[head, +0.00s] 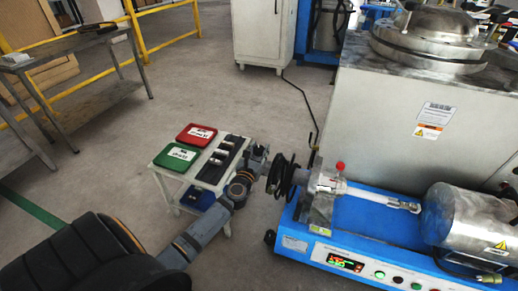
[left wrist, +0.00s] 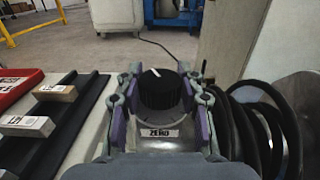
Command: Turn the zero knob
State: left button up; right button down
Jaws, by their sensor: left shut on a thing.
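The zero knob (left wrist: 160,90) is a black ribbed knob with a white mark on its top, in the middle of the left wrist view. A label reading ZERO (left wrist: 159,133) sits just in front of it. My left gripper (left wrist: 162,85) is shut on the knob, with one finger on each side. In the head view my left gripper (head: 258,158) is at the right edge of the small white table, and the knob cannot be made out there. My right gripper is not in view.
The small table (head: 160,168) holds a red tray (head: 197,135), a green tray (head: 176,156) and a black rack with blocks (head: 222,157). Black coiled rings (head: 283,175) on the blue machine (head: 372,215) are close on the gripper's right. Open floor lies behind.

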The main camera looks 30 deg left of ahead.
pick_arm(q)
jog(key=shift+n+g+y+p, duration=0.4)
jog(key=shift+n+y, duration=0.4)
jog(key=shift+y, duration=0.2)
jog(key=shift+n+g+y, duration=0.5)
jog(key=shift+n+y, duration=0.3)
jog(key=shift+y, duration=0.2)
jog(key=n+g+y+b, duration=0.1)
jog(key=n+y, duration=0.1)
jog(key=shift+f+g+y, duration=0.15)
jog(key=shift+g+y, duration=0.15)
jog(key=shift+g, duration=0.1)
jog(key=shift+n+g+y+b, duration=0.4)
jog(key=shift+n+g+y, duration=0.3)
jog(key=shift+g+y, duration=0.2)
jog(key=o, duration=1.2)
